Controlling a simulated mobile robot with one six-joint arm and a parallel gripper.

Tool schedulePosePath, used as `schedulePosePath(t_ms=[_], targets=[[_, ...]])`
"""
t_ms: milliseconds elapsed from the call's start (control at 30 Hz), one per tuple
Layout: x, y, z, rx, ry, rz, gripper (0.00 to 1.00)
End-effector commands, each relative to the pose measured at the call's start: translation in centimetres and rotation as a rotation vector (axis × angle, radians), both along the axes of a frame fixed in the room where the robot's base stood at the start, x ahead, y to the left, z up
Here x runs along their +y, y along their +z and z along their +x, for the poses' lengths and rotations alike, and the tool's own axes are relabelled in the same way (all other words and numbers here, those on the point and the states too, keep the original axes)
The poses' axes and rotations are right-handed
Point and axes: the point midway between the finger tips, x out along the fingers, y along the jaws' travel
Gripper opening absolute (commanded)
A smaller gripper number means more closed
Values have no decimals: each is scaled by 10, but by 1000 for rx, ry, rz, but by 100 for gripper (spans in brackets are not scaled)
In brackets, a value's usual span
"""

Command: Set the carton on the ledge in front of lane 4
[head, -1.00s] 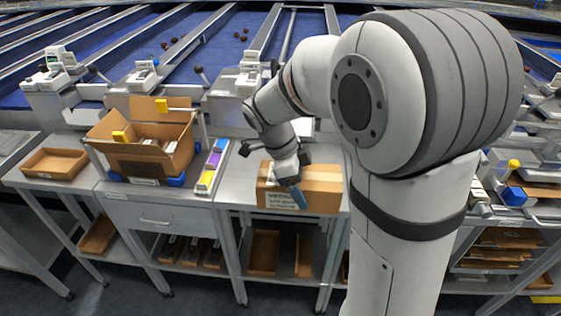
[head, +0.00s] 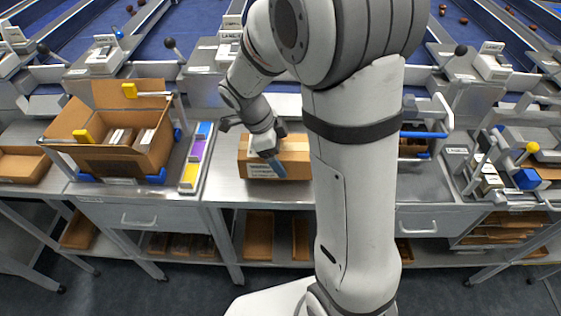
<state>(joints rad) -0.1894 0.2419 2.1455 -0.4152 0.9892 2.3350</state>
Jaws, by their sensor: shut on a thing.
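The carton (head: 296,160) is a closed brown box with a pale printed label on its front, partly hidden by my arm. It is over the grey bench, in the middle of the head view. My gripper (head: 271,161) is shut on it from above, with one bluish finger showing against the front face. I cannot tell whether the carton's underside touches the bench. Lane signs stand behind the bench, with one sign (head: 230,25) beyond my gripper; their numbers are too small to read surely.
An open carton (head: 153,150) with packs inside stands at left, beside a strip of yellow, purple and blue blocks (head: 195,158). A metal frame with a blue bar (head: 424,134) is right of my arm. More bench equipment (head: 493,172) stands further right.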

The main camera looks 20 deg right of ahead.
Motion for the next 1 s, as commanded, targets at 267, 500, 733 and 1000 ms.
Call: schedulePosePath(t_ms=[267,500,733,1000], targets=[[-3,-29,-1,4,-5,-1,40],[-3,-38,0,-1,-7,1,40],[-3,-42,0,-1,-7,1,40],[-3,-41,-1,0,-8,1,100]])
